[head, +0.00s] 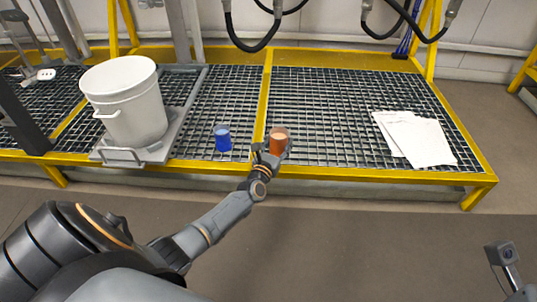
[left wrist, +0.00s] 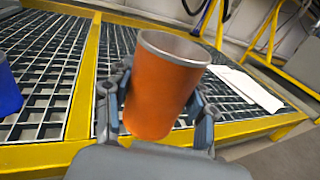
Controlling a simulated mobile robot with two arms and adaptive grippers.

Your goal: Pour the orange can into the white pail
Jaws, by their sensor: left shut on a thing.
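The orange can (head: 277,142) is near the front edge of the grated platform, close to upright in the head view. My left gripper (head: 270,152) is shut on it. In the left wrist view the orange can (left wrist: 160,88) sits between the two fingers, its open rim up; I cannot tell whether its base touches the grating. The white pail (head: 128,100) stands upright and open on a grey scale-like stand (head: 168,140) at the left. My right gripper is not in view; only a piece of hardware shows at the lower right.
A blue can (head: 222,138) stands on the grating between the pail and the orange can; part of it shows in the left wrist view (left wrist: 8,90). White papers (head: 428,140) lie at the right. A yellow frame (head: 380,176) edges the platform. Black hoses hang behind.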

